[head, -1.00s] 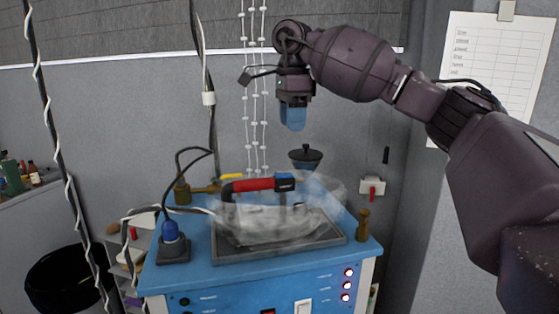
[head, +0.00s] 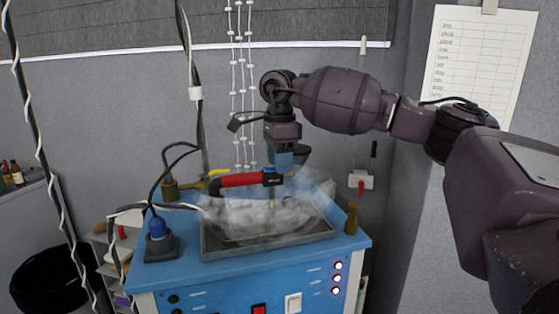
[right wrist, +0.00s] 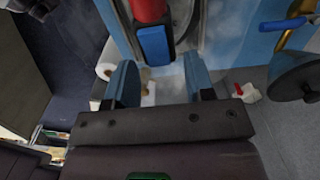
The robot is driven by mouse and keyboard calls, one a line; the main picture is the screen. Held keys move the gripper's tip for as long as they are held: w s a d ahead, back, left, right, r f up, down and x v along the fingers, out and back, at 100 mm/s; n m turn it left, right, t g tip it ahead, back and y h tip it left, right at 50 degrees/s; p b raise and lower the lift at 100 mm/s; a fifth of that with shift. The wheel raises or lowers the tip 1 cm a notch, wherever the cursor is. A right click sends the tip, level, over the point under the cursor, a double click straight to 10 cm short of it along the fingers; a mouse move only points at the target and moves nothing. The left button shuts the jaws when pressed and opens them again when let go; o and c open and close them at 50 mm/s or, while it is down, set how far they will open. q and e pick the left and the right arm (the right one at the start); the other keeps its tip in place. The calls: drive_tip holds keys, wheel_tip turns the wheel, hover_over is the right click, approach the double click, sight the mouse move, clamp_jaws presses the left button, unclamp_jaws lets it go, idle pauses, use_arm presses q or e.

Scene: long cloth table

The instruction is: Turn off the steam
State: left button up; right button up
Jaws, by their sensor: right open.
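A blue steam table (head: 345,245) stands in front of me, with white steam over its grey tray (head: 205,245). A red handle (head: 235,180) with a blue end block (head: 272,179) lies across the steam; it also shows in the right wrist view (right wrist: 154,45). A yellow lever (head: 218,172) sits by brass fittings at the back left. The front has a red rocker switch (head: 259,309), a white switch (head: 293,302) and lit red lamps (head: 338,266). My right gripper (head: 284,160) is open, pointing down just behind the blue block. My left gripper is out of view.
A brass post (head: 351,218) is at the right. A wall box with a red lever (head: 361,182) hangs behind. Cables hang at the left.

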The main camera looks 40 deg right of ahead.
drive_tip(key=shift+c, duration=0.7)
clamp_jaws()
drive_tip(key=shift+a+r+g+h+p, duration=0.3)
drive_tip(key=shift+r+h+p, duration=0.1)
drive_tip(key=shift+h+p, duration=0.45)
drive_tip(key=shift+w+h+p, duration=0.1)
drive_tip(key=shift+h+p, duration=0.3)
drive_tip(key=shift+h, duration=0.05)
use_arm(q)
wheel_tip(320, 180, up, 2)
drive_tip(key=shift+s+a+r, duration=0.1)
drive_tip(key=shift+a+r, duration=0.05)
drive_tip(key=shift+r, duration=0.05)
use_arm(e)
drive_tip(key=shift+f, duration=0.2)
drive_tip(key=shift+o, duration=0.7)
unclamp_jaws()
